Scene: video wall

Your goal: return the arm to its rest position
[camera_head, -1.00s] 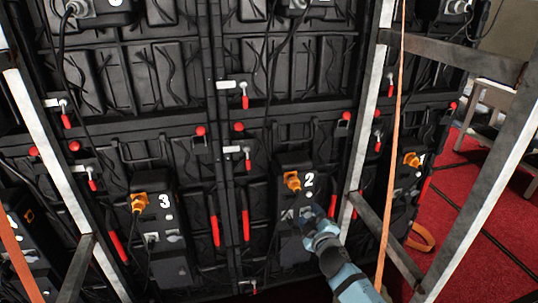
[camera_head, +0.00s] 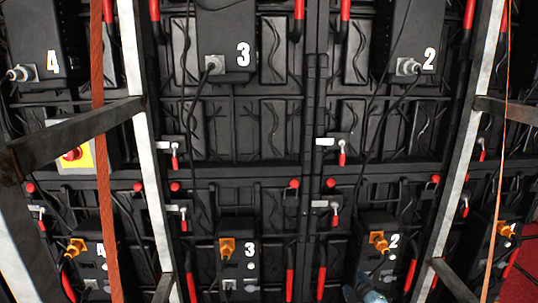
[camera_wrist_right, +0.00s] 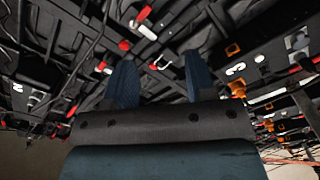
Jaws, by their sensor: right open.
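My right gripper (camera_head: 370,290) shows only in part at the bottom edge of the head view, in front of the lower panel box numbered 2 (camera_head: 378,262). In the right wrist view, the two blue fingers of the right gripper (camera_wrist_right: 160,80) stand apart with nothing between them. The back of the video wall fills the view beyond them. I cannot tell the exact gap between the fingertips and the wall. The rest of the right arm is hidden below the head view. My left gripper is not in view.
Metal frame posts (camera_head: 138,110) stand in front of the wall at left and right, with slanted braces (camera_head: 75,135). Orange straps (camera_head: 103,130) hang near them. A red emergency button (camera_head: 72,155) on a yellow plate is at left. Cables hang from the panels. Red carpet (camera_head: 522,275) shows at lower right.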

